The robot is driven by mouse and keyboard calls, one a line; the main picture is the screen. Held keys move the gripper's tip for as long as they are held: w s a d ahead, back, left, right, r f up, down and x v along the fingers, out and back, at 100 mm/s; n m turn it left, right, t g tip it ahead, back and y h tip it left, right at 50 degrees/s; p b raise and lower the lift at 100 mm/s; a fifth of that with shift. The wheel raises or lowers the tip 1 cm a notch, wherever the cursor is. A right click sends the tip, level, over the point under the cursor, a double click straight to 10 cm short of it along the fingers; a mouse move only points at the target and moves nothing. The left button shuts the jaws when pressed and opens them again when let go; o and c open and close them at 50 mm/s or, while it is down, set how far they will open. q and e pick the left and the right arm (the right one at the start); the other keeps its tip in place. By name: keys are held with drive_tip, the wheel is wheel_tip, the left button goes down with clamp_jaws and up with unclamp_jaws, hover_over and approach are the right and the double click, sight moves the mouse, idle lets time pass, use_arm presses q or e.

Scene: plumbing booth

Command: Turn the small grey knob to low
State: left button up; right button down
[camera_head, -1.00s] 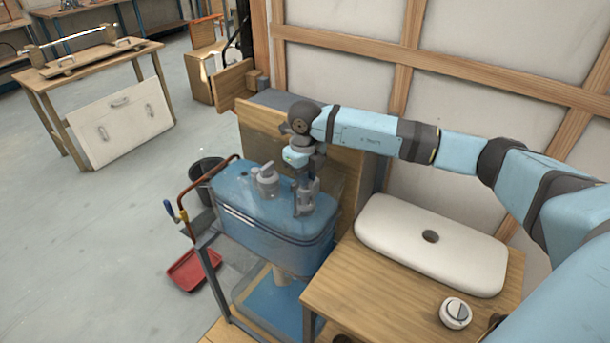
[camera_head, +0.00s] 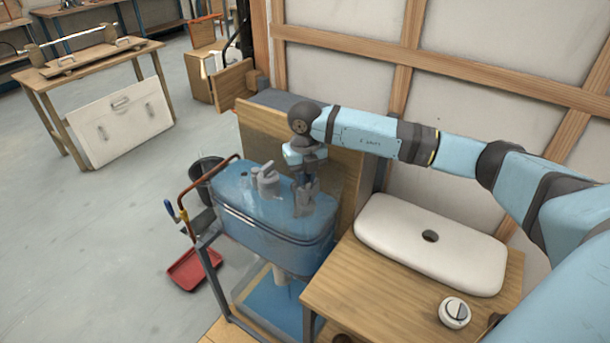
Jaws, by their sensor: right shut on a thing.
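My right gripper (camera_head: 305,196) points down over the right part of the top of the blue translucent tank (camera_head: 270,228). It is shut on a small grey knob there, which its fingers mostly hide. A larger grey fitting (camera_head: 267,180) stands on the tank top to the left of the gripper, apart from it. The setting of the small knob cannot be read from here. My left gripper is not in view.
A black bucket (camera_head: 206,168) and a red dustpan (camera_head: 193,268) are left of the tank. A wooden panel stands behind the tank.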

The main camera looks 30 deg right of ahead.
drive_tip(key=c, duration=1.4)
unclamp_jaws()
